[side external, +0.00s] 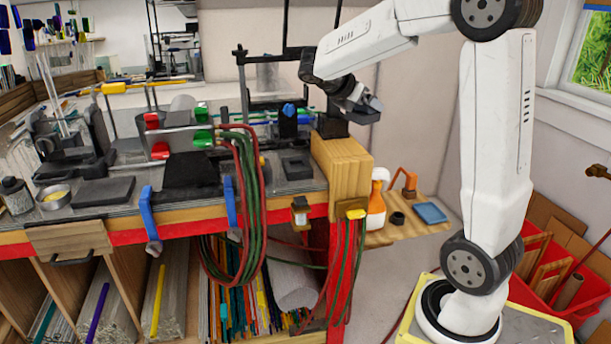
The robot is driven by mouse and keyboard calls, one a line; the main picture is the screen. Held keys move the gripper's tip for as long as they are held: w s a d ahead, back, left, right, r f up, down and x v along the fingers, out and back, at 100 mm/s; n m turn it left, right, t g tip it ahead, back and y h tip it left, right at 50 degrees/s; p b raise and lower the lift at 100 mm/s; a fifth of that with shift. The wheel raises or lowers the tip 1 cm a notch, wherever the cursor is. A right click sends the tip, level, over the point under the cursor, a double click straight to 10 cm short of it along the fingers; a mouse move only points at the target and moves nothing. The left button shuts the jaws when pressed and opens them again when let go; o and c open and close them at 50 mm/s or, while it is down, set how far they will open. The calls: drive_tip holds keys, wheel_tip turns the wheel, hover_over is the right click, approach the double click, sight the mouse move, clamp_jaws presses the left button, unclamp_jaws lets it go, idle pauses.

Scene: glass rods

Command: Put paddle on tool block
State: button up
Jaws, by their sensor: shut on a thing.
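My gripper (366,106) is up at the right end of the bench, above and slightly right of the light wooden tool block (342,172). It is shut on a small dark piece that I take to be the paddle; the dark jaws and the piece blend together, so its shape and any handle are hard to make out. The tool block stands at the bench's right corner. A black upright part shows at the block's top, below and left of my gripper. I cannot tell whether it touches the block.
A torch stand with red and green parts (190,138) and looped hoses (245,190) stands at the bench's middle. A black rack (242,90) rises behind. Dark flat plates (103,191) lie at the left. A small side shelf (415,232) holds an orange bottle (376,212) and a blue pad (430,212).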

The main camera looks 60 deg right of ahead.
drive_tip(key=w+d+f, duration=0.1)
drive_tip(key=w+f, duration=0.1)
drive_tip(key=w+d+f, duration=0.1)
drive_tip(key=f, duration=0.1)
drive_tip(key=w+d+f, duration=0.2)
drive_tip(key=shift+w+f, duration=0.15)
drive_tip(key=shift+w, duration=0.2)
drive_tip(key=shift+f, duration=0.1)
drive_tip(key=shift+w+f, duration=0.15)
drive_tip(key=shift+d+f, duration=0.1)
drive_tip(key=shift+f, duration=1.5)
drive_tip(key=shift+f, duration=0.1)
drive_tip(key=o, duration=1.2)
